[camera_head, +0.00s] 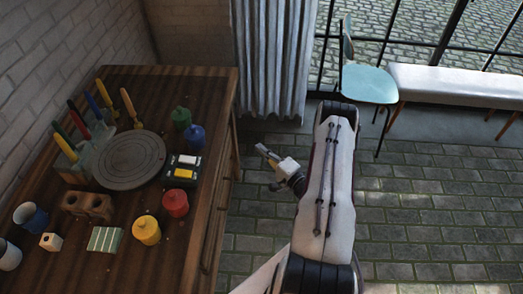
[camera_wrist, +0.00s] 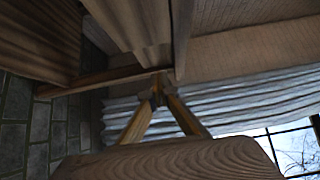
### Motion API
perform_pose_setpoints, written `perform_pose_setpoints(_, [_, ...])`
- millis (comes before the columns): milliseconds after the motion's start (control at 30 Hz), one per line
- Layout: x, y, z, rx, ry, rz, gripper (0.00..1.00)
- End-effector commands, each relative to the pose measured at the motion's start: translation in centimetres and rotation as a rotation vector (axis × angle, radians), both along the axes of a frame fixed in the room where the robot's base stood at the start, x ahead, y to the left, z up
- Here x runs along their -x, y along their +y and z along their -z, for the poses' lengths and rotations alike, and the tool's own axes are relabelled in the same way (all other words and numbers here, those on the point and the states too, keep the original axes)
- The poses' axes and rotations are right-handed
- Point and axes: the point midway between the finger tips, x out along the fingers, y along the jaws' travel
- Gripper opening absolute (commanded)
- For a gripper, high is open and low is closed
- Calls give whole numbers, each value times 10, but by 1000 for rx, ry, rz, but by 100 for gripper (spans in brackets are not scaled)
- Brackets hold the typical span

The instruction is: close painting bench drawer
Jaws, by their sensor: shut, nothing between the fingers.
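The wooden painting bench (camera_head: 100,82) stands at the left in the head view. Its right side (camera_head: 213,225) carries the drawer fronts, seen very steeply. I cannot tell how far any drawer stands out. My gripper (camera_head: 262,149) is to the right of the bench, over the floor and apart from the bench side. In the wrist view the two fingers of my gripper (camera_wrist: 159,88) meet at their tips, with nothing between them. Brown wooden surfaces (camera_wrist: 40,35) show beyond them, but I cannot tell which bench parts these are.
On the bench are a round grey turntable (camera_head: 129,159), several paint pots, a brush holder (camera_head: 85,157) and cups. A grey curtain (camera_head: 272,60) hangs behind. A blue chair (camera_head: 370,84) and a white-topped bench (camera_head: 455,85) stand by the window. The paved floor at right is clear.

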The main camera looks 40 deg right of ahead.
Motion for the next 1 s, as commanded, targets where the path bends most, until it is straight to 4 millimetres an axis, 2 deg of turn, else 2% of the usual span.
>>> perform_pose_setpoints(600, [-83,1,-1,2,-2,-3,0])
perform_pose_setpoints(1000, [-106,26,0,0,0,-1,0])
